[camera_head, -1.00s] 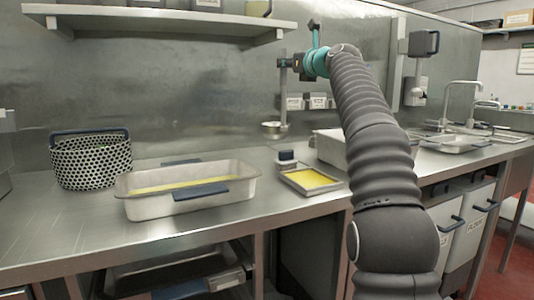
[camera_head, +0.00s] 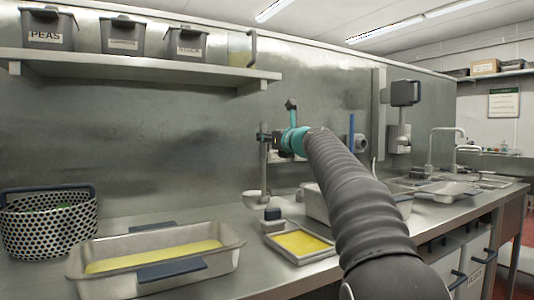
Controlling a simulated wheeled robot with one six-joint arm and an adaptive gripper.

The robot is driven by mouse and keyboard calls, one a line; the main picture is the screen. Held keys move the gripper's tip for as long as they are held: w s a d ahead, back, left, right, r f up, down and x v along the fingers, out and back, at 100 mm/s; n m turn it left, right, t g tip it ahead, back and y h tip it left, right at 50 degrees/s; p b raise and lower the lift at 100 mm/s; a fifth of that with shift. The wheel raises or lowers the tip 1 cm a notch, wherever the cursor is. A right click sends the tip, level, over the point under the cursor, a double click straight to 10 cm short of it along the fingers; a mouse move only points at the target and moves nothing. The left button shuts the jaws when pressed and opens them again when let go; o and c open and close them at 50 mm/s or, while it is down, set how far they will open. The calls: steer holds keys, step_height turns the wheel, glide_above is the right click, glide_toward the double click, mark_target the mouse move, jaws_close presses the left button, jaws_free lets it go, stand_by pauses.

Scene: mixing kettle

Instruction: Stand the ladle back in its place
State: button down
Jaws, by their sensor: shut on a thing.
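The ladle hangs upright, its long grey handle (camera_head: 263,170) vertical and its round metal bowl (camera_head: 254,200) at the lower end. My gripper (camera_head: 268,137) is shut on the upper part of the handle, in front of the steel back wall. The bowl appears just above the counter, behind and left of a shallow tray with yellow contents (camera_head: 276,251). Whether the bowl touches anything cannot be told. The gripper's fingers are small and dark here. I cannot make out which spot is the ladle's place.
A deep steel pan (camera_head: 88,285) with yellow contents and a perforated basket (camera_head: 42,228) stand at left. A small dark-topped block (camera_head: 273,221) stands behind the shallow tray. A shelf (camera_head: 140,66) with tubs runs above. Another steel container (camera_head: 317,205) is partly behind my arm.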

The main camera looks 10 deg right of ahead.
mark_target(265, 150)
steer(key=shift+f+b, duration=0.65)
steer(key=shift+f, duration=1.3)
steer(key=c, duration=1)
jaws_free()
steer(key=shift+s, duration=0.1)
steer(key=b+v, duration=0.2)
steer(key=v, duration=1)
steer(key=shift+b, duration=0.3)
